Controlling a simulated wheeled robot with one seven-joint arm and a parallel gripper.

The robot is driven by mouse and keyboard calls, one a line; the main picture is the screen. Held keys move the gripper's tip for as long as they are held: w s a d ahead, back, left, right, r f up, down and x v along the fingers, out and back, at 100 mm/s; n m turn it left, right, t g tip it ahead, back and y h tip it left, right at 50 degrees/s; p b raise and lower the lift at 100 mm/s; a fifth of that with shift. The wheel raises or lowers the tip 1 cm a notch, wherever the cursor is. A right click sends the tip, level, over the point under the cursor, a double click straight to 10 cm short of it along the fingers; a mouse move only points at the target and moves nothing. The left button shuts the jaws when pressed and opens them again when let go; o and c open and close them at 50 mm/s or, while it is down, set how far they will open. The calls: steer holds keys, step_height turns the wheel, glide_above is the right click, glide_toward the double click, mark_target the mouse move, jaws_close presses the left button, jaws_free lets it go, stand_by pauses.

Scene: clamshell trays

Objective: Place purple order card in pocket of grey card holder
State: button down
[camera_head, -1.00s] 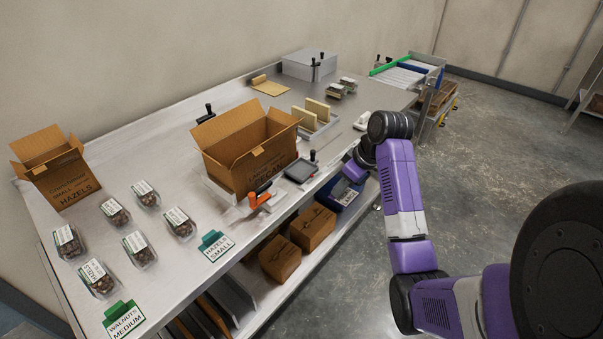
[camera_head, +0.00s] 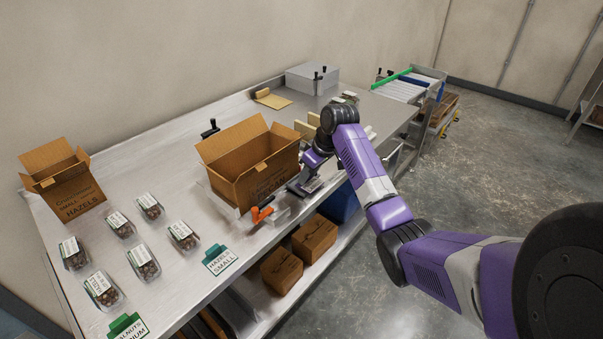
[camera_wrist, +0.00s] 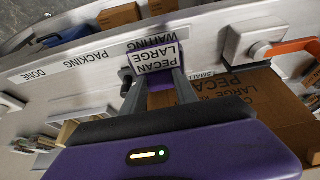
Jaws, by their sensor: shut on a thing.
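My gripper (camera_head: 304,188) is over the front edge of the bench, beside the open carton. In the wrist view my gripper (camera_wrist: 158,82) is shut on the purple order card (camera_wrist: 160,99), whose white label reads PECAN LARGE. The card lies close to a pale strip (camera_wrist: 98,60) marked WAITING, PACKING and DONE; I cannot tell whether they touch. I cannot make out the grey card holder's pocket for certain. In the head view my arm and gripper hide most of the card and the place under it.
An open brown carton (camera_head: 245,160) stands left of my gripper, with an orange-handled tool (camera_head: 262,214) in front. Several nut clamshells (camera_head: 140,262) and another carton (camera_head: 68,185) are further left. Boxes (camera_head: 314,238) and a blue bin (camera_head: 340,206) are on the lower shelf.

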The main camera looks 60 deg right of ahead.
mark_target(312, 185)
steer(key=w, duration=0.2)
steer(key=shift+w+d+f+p, duration=0.35)
steer(key=shift+a+f, duration=0.1)
steer(key=shift+f, duration=0.45)
steer(key=c, duration=1.2)
jaws_free()
steer(key=shift+f, duration=0.1)
steer(key=shift+c, duration=0.2)
steer(key=d+v, duration=0.1)
steer(key=v, duration=1.1)
steer(key=shift+a+r+b, duration=0.25)
steer(key=shift+a+b, duration=0.1)
